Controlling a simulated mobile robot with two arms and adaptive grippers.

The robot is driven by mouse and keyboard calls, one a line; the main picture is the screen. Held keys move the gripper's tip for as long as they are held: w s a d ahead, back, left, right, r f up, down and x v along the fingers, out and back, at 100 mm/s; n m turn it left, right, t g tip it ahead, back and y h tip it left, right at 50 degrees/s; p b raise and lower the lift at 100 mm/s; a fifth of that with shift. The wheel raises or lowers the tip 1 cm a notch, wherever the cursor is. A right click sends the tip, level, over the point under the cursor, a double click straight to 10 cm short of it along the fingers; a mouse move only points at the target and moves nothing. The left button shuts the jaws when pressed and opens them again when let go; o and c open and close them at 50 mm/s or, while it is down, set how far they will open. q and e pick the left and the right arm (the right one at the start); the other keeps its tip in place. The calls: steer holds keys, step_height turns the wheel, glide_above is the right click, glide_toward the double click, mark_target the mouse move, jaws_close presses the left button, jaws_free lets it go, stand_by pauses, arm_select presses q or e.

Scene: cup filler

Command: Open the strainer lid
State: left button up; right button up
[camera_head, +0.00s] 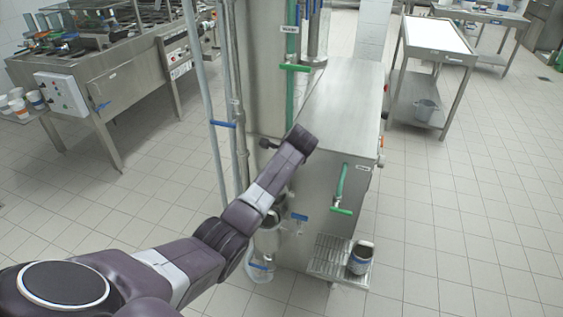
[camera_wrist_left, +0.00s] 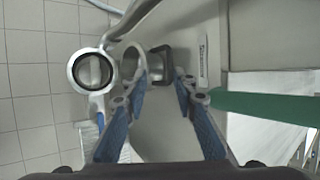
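My left arm (camera_head: 268,185) reaches in from the lower left to the steel machine in the middle of the head view; its gripper is hidden behind the wrist there. In the left wrist view my left gripper (camera_wrist_left: 161,88) is open, its blue-padded fingers apart. A dark square loop handle (camera_wrist_left: 160,64) lies just beyond the fingertips, roughly in line with the gap. A round metal fitting (camera_wrist_left: 92,70) with a dark ring stands to its left. I cannot tell which part is the strainer lid or whether it is open. My right gripper is not in view.
A green handle (camera_wrist_left: 265,107) lies to the right of the fingers. Upright pipes (camera_head: 222,130) stand left of the arm. A cup (camera_head: 361,257) stands on a grate (camera_head: 329,257) below the machine.

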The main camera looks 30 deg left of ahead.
arm_select(q)
steer(key=shift+v, duration=1.85)
steer(key=shift+f, duration=0.1)
steer(key=s+d+f+n+g+h, duration=0.1)
steer(key=s+d+f, duration=0.35)
steer(key=f, duration=0.75)
steer(key=s+d+f+n+h, duration=0.1)
steer(key=s+f+n, duration=0.1)
steer(key=s+f, duration=0.8)
steer(key=s+d+f+n+g+h, duration=0.1)
steer(key=s+d+f, duration=0.25)
steer(key=f, duration=0.95)
steer(key=s+d+f+n+h, duration=0.1)
steer(key=s+f, duration=0.5)
steer(key=s, duration=0.8)
steer(key=s+d+f+n+g+h, duration=0.1)
steer(key=s+d+f+n, duration=0.3)
steer(key=s, duration=1)
steer(key=s+d+f+n+g+h, duration=0.1)
steer(key=s+d+f+n, duration=0.1)
steer(key=s+f, duration=0.6)
steer(key=s+d, duration=0.1)
steer(key=s, duration=0.5)
steer(key=shift+n, duration=0.3)
steer(key=shift+d, duration=0.1)
